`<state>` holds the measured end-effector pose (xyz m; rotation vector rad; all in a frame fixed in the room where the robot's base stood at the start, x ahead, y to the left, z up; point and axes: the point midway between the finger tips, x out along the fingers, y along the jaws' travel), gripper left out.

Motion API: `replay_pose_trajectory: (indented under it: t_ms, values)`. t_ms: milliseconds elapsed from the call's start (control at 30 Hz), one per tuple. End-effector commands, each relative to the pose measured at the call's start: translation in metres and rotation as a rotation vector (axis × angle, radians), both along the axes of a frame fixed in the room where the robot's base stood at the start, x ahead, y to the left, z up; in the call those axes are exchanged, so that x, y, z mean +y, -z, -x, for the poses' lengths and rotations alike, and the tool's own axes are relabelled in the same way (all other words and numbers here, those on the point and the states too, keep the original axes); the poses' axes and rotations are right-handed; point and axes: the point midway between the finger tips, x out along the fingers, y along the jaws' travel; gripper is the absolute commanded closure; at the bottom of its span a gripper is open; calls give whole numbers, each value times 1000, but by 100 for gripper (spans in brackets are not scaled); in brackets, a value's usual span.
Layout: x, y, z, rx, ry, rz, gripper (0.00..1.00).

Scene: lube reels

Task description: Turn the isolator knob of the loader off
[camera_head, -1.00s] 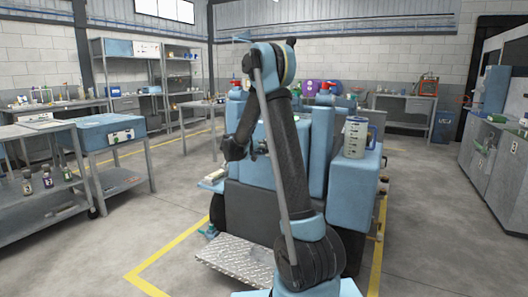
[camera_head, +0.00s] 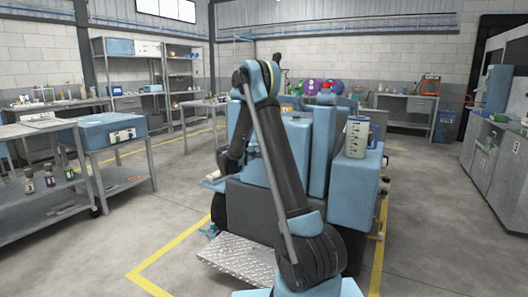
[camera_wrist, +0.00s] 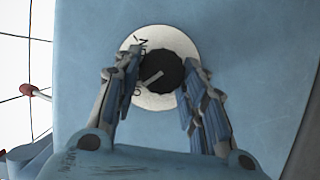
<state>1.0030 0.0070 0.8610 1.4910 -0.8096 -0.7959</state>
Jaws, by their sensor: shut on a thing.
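In the wrist view, the isolator knob (camera_wrist: 160,73) is a round black knob with a pale pointer line angled to the lower left. It sits on a white round plate (camera_wrist: 153,101) with dark lettering, partly covered by my fingers. The plate is on a blue panel (camera_wrist: 262,60) of the loader. My gripper (camera_wrist: 162,70) is shut on the knob, one finger on each side. In the head view, the blue and dark grey loader (camera_head: 356,205) stands ahead; my arm hides part of it, and the knob and gripper cannot be made out there.
A grey workbench with a blue case (camera_head: 108,130) is at the left, and grey cabinets (camera_head: 495,160) at the right. Floor between is open.

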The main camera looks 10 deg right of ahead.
Motion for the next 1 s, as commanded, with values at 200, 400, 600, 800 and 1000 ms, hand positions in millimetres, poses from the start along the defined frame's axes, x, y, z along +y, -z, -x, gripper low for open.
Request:
replay_pose_trajectory:
  t_ms: [200, 400, 600, 800, 1000]
  values:
    - [3, 3, -1, 39, -6, 48, 85]
    - [2, 3, -1, 51, -4, 63, 85]
    - [2, 3, 0, 52, -3, 64, 85]
    - [1, 3, 0, 52, -2, 64, 48]
    - [0, 2, 0, 51, -1, 66, 41]
